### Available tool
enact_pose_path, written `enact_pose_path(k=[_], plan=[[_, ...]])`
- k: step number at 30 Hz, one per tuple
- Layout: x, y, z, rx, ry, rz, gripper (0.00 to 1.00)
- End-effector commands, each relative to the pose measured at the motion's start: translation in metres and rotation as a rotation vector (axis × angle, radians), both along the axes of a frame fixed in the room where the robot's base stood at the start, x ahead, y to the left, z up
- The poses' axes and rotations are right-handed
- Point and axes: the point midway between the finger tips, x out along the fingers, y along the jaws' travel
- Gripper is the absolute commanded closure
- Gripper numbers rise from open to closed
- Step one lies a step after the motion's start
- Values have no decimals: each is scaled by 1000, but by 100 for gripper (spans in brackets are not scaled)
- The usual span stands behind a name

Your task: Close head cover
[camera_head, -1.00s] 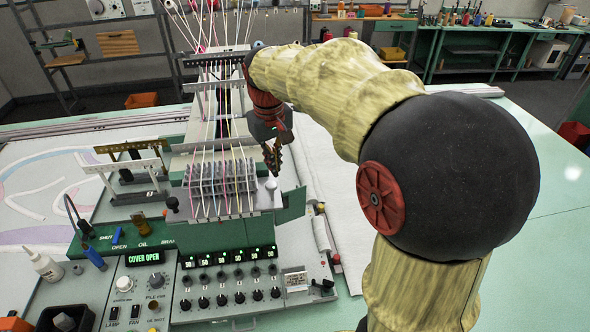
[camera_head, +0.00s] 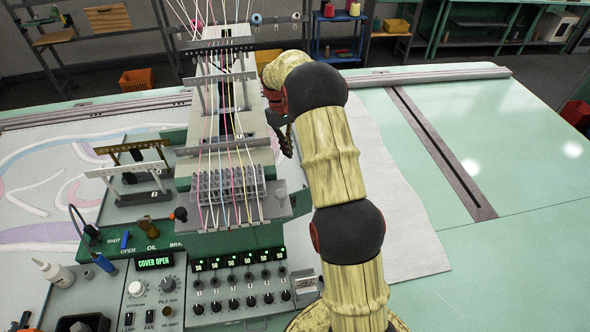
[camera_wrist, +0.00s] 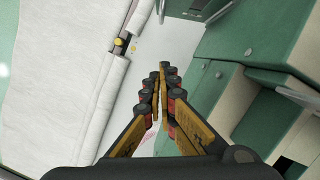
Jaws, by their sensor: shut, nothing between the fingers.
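The tufting head (camera_head: 228,215) stands left of my arm in the head view, with several coloured yarns running down into it. A green flap at its right side, which looks like the head cover (camera_head: 302,202), is partly hidden by my arm. The display (camera_head: 155,262) reads "COVER OPEN". My gripper (camera_head: 289,150) is shut and empty, to the right of the head and above the white cloth. In the wrist view my gripper (camera_wrist: 159,78) points past green housings at the right, apart from them. Which of these green parts is the cover, I cannot tell.
White cloth (camera_head: 400,235) covers the table right of the head. A slotted rail (camera_head: 440,150) lies farther right on clear green table. The control panel with knobs (camera_head: 235,290) is at the front. A white bottle (camera_head: 52,272) stands at the left.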

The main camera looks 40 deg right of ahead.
Motion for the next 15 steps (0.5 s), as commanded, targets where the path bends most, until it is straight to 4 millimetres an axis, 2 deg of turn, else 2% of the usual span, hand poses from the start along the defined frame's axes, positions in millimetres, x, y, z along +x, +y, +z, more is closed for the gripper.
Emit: enact_pose_path(k=[5, 15], plan=[[-4, 0, -14, 1, 3, 1, 100], [-20, 0, -76, 3, 5, -1, 100]])
